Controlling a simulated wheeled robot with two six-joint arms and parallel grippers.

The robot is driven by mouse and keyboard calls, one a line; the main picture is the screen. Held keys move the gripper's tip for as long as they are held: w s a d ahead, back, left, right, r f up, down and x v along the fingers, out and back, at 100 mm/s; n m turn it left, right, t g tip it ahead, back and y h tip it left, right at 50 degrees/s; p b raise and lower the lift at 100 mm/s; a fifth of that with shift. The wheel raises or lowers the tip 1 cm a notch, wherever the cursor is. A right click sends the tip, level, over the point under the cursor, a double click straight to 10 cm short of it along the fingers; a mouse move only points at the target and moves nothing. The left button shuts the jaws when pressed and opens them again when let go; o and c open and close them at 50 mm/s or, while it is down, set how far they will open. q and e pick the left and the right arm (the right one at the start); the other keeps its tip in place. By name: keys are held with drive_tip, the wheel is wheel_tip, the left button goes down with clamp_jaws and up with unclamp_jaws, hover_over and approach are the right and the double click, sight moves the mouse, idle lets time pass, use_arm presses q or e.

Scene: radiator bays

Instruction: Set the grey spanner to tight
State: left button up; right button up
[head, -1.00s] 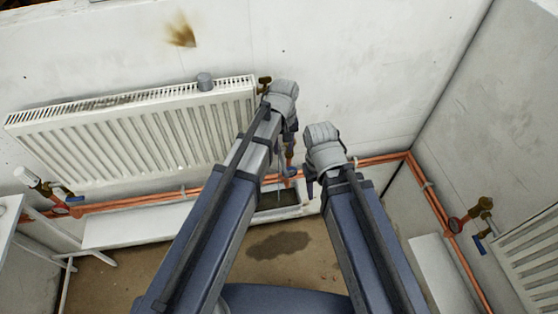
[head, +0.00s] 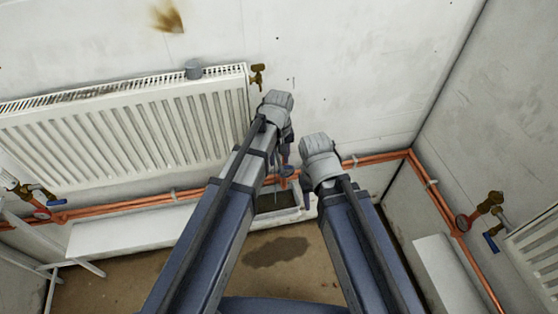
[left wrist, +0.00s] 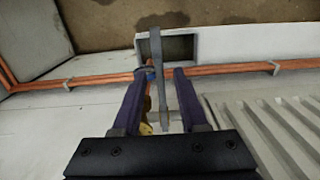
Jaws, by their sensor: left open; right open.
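The grey spanner (left wrist: 157,75) shows in the left wrist view as a long, narrow bar. It runs between the two open fingers of my left gripper (left wrist: 161,72), and I cannot tell if they touch it. A blue part (left wrist: 150,73) and brassy fittings lie beside and behind it at the copper pipe. In the head view my left gripper (head: 285,158) is low by the pipe, and a thin grey bar below it is too small to make out surely. My right gripper (head: 307,186) is just right of it, open, mostly hidden by its own wrist.
A white radiator (head: 130,125) hangs on the back wall, with a brass valve (head: 257,76) at its upper right. Copper pipe (head: 385,157) runs along the walls. A white open-topped tray (head: 296,213) sits below the left gripper. Another valve (head: 492,203) is on the right wall.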

use_arm(q)
drive_tip(key=shift+c, duration=0.2)
clamp_jaws()
idle(1.1)
